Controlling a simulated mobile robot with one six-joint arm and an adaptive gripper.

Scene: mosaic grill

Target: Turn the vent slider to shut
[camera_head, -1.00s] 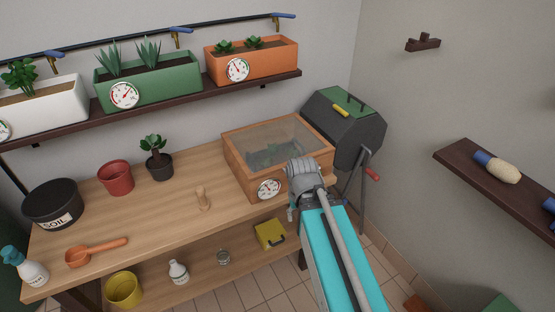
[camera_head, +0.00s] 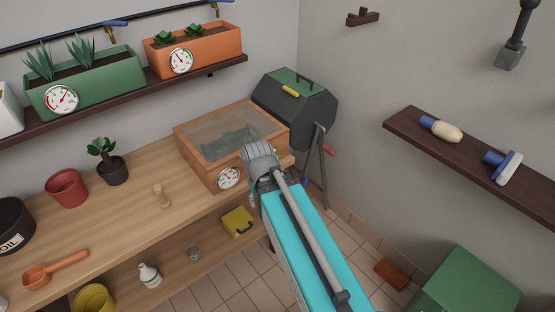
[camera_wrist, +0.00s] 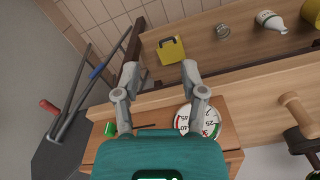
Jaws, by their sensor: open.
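The wooden glass-lidded box (camera_head: 200,157) stands at the right end of the bench, with a round dial (camera_head: 228,177) on its front. In the wrist view, a small green tab (camera_wrist: 110,129), which looks like the vent slider, sits at the left end of a dark slot on the box front. The dial (camera_wrist: 197,120) is to its right. My gripper (camera_wrist: 161,68) is open and empty, its two fingers apart in front of the box, with the tab beside the left finger's base. In the head view, my arm hides part of the box front and the fingertips.
A dark drum with a green lid (camera_head: 290,82) stands on legs behind the box. A wooden peg (camera_head: 161,196) and a potted plant (camera_head: 113,170) stand on the bench. A yellow box (camera_head: 238,222) sits on the lower shelf. A wall shelf (camera_head: 470,165) is at right.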

